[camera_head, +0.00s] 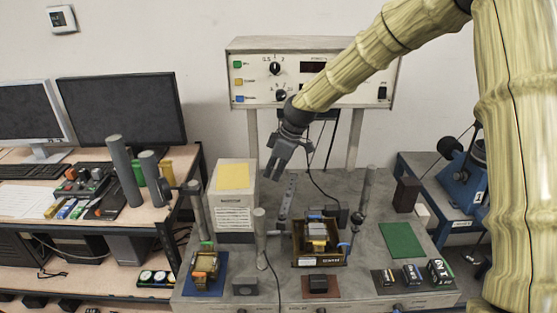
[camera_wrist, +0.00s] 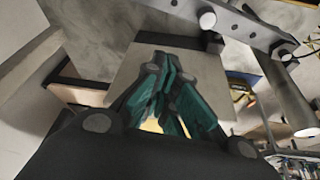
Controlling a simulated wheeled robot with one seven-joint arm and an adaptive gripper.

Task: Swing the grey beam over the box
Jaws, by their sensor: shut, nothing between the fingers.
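The grey beam (camera_head: 287,198) is a bar with a row of holes on the workbench. It points toward the back, left of the open wooden box (camera_head: 304,262) and not over it. The beam also shows in the wrist view (camera_wrist: 238,22), crossing the top right beside a grey post. The box holds a grey and yellow piece. My gripper (camera_head: 268,178) points down in the air, near the right side of the tall pale box and left of the beam. Its fingers are shut and empty, and in the wrist view (camera_wrist: 160,115) they look apart from the beam.
A tall pale box (camera_head: 234,210) with a yellow top stands left of the beam. Grey posts (camera_head: 260,240) stand near the wooden box. A control panel (camera_head: 330,75) rises behind, with a hanging cable. A green mat (camera_head: 402,240) lies clear at right.

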